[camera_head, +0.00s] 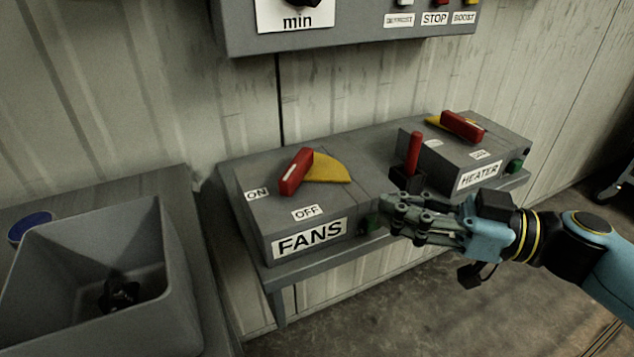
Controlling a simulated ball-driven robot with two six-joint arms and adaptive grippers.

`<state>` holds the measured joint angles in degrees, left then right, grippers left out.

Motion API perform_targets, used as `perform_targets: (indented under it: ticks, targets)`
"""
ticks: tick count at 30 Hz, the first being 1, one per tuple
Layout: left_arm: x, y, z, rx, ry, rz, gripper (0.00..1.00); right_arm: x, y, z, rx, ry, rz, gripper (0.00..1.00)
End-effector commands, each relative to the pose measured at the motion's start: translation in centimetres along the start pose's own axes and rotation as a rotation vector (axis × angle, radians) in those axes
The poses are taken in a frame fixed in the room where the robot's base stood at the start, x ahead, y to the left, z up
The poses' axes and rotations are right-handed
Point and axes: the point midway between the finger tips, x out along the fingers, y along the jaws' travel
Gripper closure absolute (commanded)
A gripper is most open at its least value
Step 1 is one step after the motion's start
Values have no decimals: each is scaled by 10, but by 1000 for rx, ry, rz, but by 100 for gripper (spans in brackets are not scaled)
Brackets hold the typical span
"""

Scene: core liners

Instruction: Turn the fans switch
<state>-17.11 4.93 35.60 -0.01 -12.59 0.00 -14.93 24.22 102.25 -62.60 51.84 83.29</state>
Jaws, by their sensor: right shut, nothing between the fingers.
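The fans switch is a red handle (296,171) on a yellow quarter plate (328,168), on top of a grey box (362,190) with a FANS label (310,240) on its front. The red handle points toward the lower left, between the ON label (257,194) and the OFF label (306,212). My right gripper (388,214) is shut and empty. It is at the right end of the fans box, beside a green part (371,222); whether it touches is unclear. My left gripper is not in view.
A HEATER box (500,150) with a similar red handle (462,126) stands at the right. An upright red lever (413,150) stands between the boxes. A control panel (360,33) hangs above. A grey bin (172,275) holding a black object (119,294) is at the left.

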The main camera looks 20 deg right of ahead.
Motion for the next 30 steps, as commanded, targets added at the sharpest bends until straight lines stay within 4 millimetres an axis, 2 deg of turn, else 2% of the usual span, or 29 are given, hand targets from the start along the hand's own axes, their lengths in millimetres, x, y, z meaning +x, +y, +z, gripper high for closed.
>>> perform_targets:
  ticks: [9,15,21,30]
  targets:
    - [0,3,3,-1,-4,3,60,70,1,-2,-1,8,3,100]
    - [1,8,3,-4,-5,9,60,102,1,-2,-1,5,3,100]
    - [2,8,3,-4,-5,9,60,117,1,-1,-1,2,3,100]
    - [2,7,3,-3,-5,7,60,119,1,-1,-2,2,3,100]
